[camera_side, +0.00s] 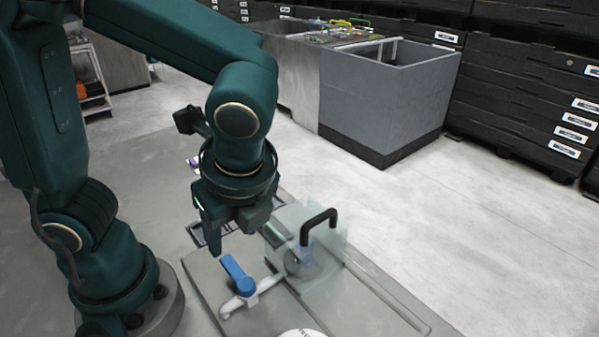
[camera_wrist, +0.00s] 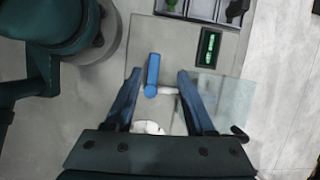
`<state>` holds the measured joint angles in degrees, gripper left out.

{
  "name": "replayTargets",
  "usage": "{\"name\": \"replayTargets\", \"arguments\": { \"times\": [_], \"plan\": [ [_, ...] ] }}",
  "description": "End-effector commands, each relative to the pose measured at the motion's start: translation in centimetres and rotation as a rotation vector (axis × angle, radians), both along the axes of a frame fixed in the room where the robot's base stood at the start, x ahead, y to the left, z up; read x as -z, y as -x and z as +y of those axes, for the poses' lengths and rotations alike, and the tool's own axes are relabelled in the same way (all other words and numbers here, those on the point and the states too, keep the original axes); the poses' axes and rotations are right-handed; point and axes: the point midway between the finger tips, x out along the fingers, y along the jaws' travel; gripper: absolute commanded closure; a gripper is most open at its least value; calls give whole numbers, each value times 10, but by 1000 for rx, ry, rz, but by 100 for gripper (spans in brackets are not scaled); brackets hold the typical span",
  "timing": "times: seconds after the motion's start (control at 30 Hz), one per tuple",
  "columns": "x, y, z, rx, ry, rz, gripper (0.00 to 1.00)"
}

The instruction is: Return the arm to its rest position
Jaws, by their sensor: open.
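My gripper (camera_side: 232,222) is open and empty, pointing down above the work table. In the wrist view its two fingers (camera_wrist: 157,84) stand apart on either side of a blue lever handle (camera_wrist: 152,75). The blue lever handle (camera_side: 238,274) sits on a white pipe fitting (camera_side: 252,296) on the table, below and a little right of the fingers in the side view. The fingers look clear of the handle. A clear box-like cover with a black handle (camera_side: 319,224) stands just right of the lever. No rest position is marked in view.
A round white part (camera_wrist: 148,127) lies near the table's front edge. A dark tray (camera_wrist: 208,10) and a green display (camera_wrist: 209,46) are on the table. A grey bin (camera_side: 385,100) stands behind on the floor. Dark stacked crates (camera_side: 530,90) line the right. Open floor lies between.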

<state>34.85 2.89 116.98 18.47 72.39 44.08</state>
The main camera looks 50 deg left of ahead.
Motion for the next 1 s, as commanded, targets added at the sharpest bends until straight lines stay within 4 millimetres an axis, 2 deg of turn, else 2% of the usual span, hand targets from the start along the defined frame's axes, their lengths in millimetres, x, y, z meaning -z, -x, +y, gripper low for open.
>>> {"name": "replayTargets", "arguments": {
  "times": [0.1,0.33,0.53,0.7,0.83,1.0],
  "plan": [
    [-15,-2,16,-144,75,-82,45],
    [-33,1,37,-585,280,-322,45],
    [-43,2,43,-1009,478,-543,45],
    [-44,-1,37,-1300,633,-644,45],
    [-43,-5,34,-1388,671,-648,45],
    [-44,-6,34,-1404,675,-651,45]
  ]
}}
